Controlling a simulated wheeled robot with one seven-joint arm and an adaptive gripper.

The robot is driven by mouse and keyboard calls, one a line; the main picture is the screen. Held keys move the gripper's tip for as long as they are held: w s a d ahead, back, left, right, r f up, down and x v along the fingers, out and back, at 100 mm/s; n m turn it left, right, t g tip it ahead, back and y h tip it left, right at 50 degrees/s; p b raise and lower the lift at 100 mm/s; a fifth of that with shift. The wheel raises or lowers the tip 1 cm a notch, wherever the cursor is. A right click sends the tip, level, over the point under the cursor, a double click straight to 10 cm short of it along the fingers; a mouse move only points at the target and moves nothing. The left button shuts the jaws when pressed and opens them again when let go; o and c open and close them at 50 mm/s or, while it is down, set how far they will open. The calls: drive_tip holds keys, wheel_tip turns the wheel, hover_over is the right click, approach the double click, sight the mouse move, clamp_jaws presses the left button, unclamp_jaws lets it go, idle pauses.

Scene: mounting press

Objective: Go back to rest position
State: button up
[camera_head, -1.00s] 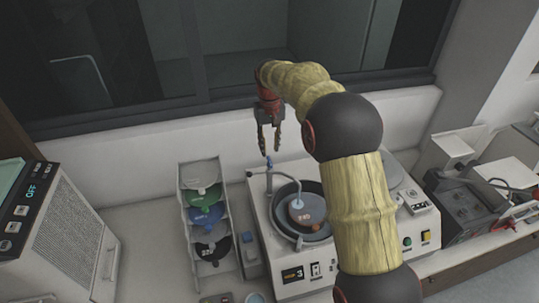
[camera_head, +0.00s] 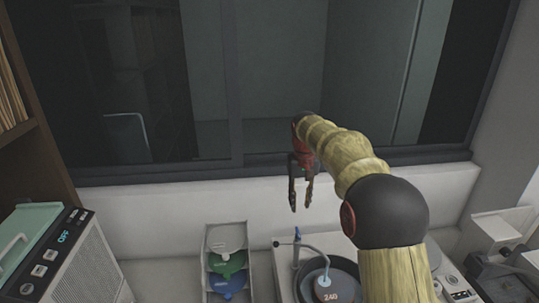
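My gripper (camera_head: 301,204) points down in front of the window sill, above the back of the grinding machine (camera_head: 285,281). Its two fingers are apart with nothing between them. A bent grey spout with a blue part (camera_head: 296,250) stands just below the fingertips, with a gap between them. My arm, in a yellowish sleeve with dark joints, reaches in from the lower right and covers part of the machine.
A rack (camera_head: 210,262) with green (camera_head: 233,265) and blue (camera_head: 228,284) discs stands left of the machine. A dark round bowl (camera_head: 345,275) holds a disc marked 240. A control box reading OFF (camera_head: 45,255) is at far left, and more equipment (camera_head: 495,275) at right.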

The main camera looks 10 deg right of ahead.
drive_tip(key=s+f, duration=0.1)
drive_tip(key=f, duration=0.2)
drive_tip(key=s+f, duration=0.1)
drive_tip(key=shift+s+f, duration=0.3)
drive_tip(key=shift+f, duration=0.1)
drive_tip(key=s+f+t+b, duration=0.1)
drive_tip(key=s+f+b, duration=0.3)
drive_tip(key=s, duration=0.9)
drive_tip(key=s+f+t+b, duration=0.2)
drive_tip(key=s+f+b, duration=0.3)
drive_tip(key=s+b, duration=0.6)
drive_tip(key=s+f+t+b, duration=0.2)
drive_tip(key=s+f+b, duration=0.3)
drive_tip(key=s, duration=0.9)
drive_tip(key=b, duration=0.3)
drive_tip(key=shift+s, duration=0.3)
drive_tip(key=shift+w, duration=0.1)
drive_tip(key=shift+r, duration=0.1)
